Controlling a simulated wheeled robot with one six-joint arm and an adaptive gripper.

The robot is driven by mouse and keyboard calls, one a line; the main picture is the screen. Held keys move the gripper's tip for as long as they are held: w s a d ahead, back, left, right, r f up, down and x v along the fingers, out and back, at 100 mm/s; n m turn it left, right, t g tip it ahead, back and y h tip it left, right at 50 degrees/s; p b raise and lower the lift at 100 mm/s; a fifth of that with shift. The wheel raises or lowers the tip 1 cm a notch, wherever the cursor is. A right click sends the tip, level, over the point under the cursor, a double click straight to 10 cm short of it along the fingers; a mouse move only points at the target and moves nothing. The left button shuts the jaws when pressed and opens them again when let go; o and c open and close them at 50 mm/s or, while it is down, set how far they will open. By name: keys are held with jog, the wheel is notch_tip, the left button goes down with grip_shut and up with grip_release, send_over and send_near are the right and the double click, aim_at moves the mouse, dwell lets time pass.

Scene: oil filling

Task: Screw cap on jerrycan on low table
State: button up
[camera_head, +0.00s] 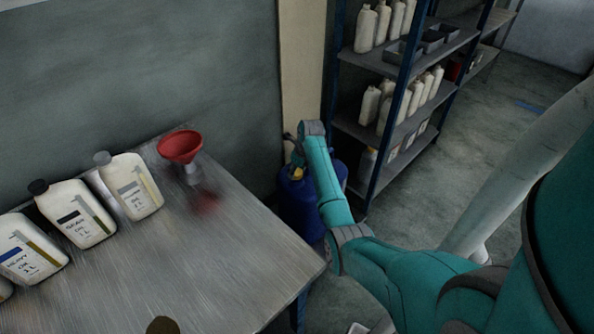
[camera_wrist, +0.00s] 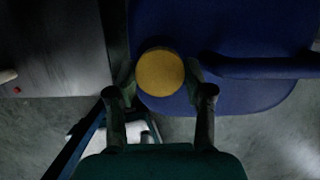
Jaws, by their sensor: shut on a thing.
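The blue jerrycan (camera_head: 300,207) stands between the metal table and the shelf rack, partly hidden by my arm. In the wrist view its dark blue body (camera_wrist: 230,25) and handle fill the upper right. A round yellow cap (camera_wrist: 160,73) sits between my gripper's fingers (camera_wrist: 162,84), which are shut on it from both sides, over the jerrycan's left part. A bit of yellow also shows by my gripper in the head view. I cannot tell whether the cap is seated on the neck. The low table under the jerrycan cannot be made out.
The metal table (camera_head: 215,255) on the left holds several white oil bottles (camera_head: 130,188) and a red funnel (camera_head: 180,147). A shelf rack (camera_head: 372,128) with more white bottles stands right behind the jerrycan. The floor (camera_head: 495,150) to the right is largely clear.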

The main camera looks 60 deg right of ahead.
jog(key=shift+f, duration=0.35)
jog(key=o, duration=0.8)
jog(key=v, duration=1.2)
jog(key=shift+w, duration=0.1)
